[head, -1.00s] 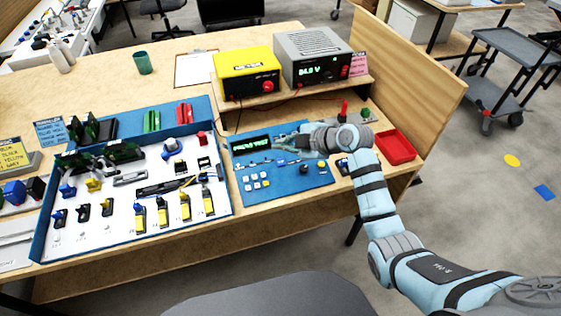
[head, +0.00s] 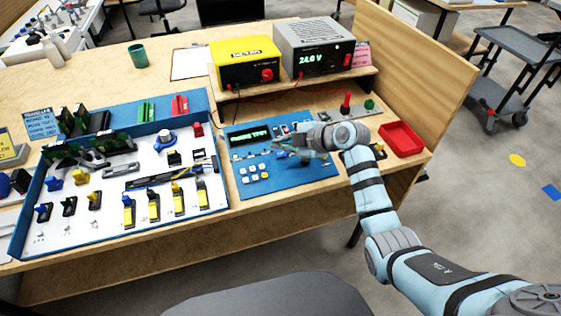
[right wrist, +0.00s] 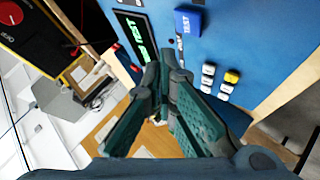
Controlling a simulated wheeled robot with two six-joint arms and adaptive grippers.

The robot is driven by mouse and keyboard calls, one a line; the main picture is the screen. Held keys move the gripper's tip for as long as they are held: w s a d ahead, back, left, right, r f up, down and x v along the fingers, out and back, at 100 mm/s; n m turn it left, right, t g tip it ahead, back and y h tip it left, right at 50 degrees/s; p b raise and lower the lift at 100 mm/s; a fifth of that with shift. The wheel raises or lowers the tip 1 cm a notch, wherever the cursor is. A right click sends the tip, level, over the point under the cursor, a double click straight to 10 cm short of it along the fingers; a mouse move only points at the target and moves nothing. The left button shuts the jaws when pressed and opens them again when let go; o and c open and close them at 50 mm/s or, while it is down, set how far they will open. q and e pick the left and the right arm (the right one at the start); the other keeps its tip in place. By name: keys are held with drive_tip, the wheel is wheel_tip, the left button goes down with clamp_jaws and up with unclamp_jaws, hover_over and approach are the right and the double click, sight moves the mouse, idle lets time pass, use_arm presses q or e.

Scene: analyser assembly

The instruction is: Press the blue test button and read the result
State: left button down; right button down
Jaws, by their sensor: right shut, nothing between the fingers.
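The blue TEST button (right wrist: 187,22) sits on the blue analyser panel (head: 300,182), near the top of the right wrist view. In the head view my right gripper and wrist cover part of the panel, and I cannot make out the button there. My right gripper (head: 283,148) is shut and empty over the panel. Its fingertips (right wrist: 166,52) are together, beside the button and apart from it in the picture. My left gripper is not in view.
White keys and a yellow key (right wrist: 231,77) are on the panel. A yellow meter (head: 246,62) and a grey supply (head: 314,47) reading 24.0 V stand on a shelf behind. A red tray (head: 401,139) is at right, a blue-edged parts tray (head: 222,190) at left.

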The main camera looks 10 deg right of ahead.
drive_tip(key=shift+w+f+b, duration=0.2)
drive_tip(key=shift+f+b, duration=0.45)
drive_tip(key=shift+f, duration=0.35)
idle(0.7)
drive_tip(key=shift+w+f+b, duration=0.1)
drive_tip(key=shift+f+b, duration=0.25)
drive_tip(key=shift+f+b, duration=0.35)
drive_tip(key=shift+f, duration=0.05)
idle(0.4)
drive_tip(key=shift+r, duration=0.15)
drive_tip(key=shift+r+p, duration=0.7)
drive_tip(key=shift+p, duration=0.15)
drive_tip(key=shift+r, duration=0.1)
drive_tip(key=r+p, duration=0.2)
drive_tip(key=s+r+p, duration=0.1)
drive_tip(key=r+p, duration=0.1)
drive_tip(key=p, duration=0.1)
drive_tip(key=shift+s+r, duration=0.15)
drive_tip(key=shift+r, duration=0.2)
